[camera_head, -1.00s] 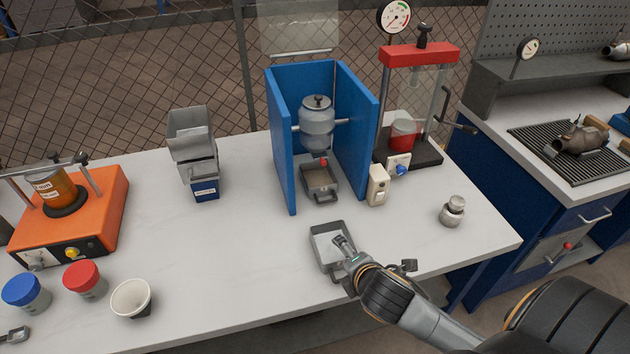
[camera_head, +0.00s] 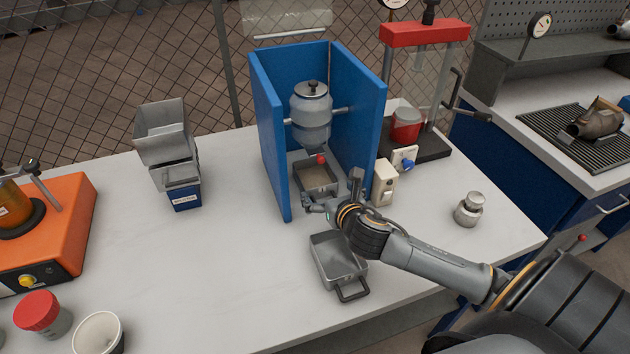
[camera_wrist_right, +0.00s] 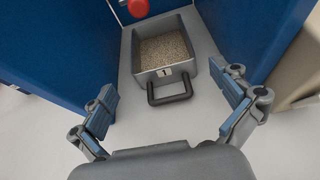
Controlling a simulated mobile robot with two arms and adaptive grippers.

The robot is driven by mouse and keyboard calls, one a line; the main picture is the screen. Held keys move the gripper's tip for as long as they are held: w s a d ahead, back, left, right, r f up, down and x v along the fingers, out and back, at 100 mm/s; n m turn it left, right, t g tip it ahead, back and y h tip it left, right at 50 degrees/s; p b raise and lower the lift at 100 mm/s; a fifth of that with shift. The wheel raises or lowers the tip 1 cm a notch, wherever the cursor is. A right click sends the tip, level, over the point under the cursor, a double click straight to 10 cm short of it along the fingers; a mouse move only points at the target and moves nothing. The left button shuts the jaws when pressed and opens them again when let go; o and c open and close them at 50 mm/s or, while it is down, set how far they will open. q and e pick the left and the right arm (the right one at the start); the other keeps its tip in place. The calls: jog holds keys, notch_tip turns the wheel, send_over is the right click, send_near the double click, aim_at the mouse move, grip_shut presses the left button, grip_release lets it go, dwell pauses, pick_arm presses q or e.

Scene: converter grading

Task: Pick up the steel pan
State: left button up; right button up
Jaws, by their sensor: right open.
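A steel pan (camera_head: 317,192) with pale granules in it sits inside the blue three-sided booth, under a grey ball mill-like vessel (camera_head: 311,110). In the right wrist view this pan (camera_wrist_right: 165,73) carries a "1" label, and its dark loop handle (camera_wrist_right: 170,97) points toward me. My right gripper (camera_head: 333,194) is open at the booth's front opening, its fingers to either side of the handle and nothing between them touching it that I can see. A second steel pan (camera_head: 338,262), empty, lies on the table in front, its handle toward the front edge. My left gripper is not in view.
The booth's blue walls (camera_head: 269,135) rise close on both sides of the pan. A small switch box (camera_head: 385,183) stands by the right wall, near my wrist. A steel weight (camera_head: 469,210) is farther right. The table left of the booth is clear up to a grey hopper (camera_head: 164,135).

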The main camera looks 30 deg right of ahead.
aim_at(316, 185)
jog(key=x, duration=0.4)
jog(key=shift+w+f, duration=0.15)
jog(key=shift+w+d+f, duration=0.1)
jog(key=shift+w+d, duration=0.1)
jog(key=shift+w, duration=0.45)
jog(key=x, duration=0.3)
jog(key=shift+w+d+f+p, duration=0.1)
jog(key=shift+w+f+p, duration=0.1)
jog(key=shift+p, duration=0.2)
jog(key=shift+w, duration=0.25)
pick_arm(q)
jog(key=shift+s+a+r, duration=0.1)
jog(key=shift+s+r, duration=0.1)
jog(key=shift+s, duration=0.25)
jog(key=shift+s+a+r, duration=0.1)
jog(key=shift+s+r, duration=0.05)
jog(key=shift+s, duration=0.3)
pick_arm(e)
jog(key=c, duration=1.1)
jog(key=shift+c, duration=0.2)
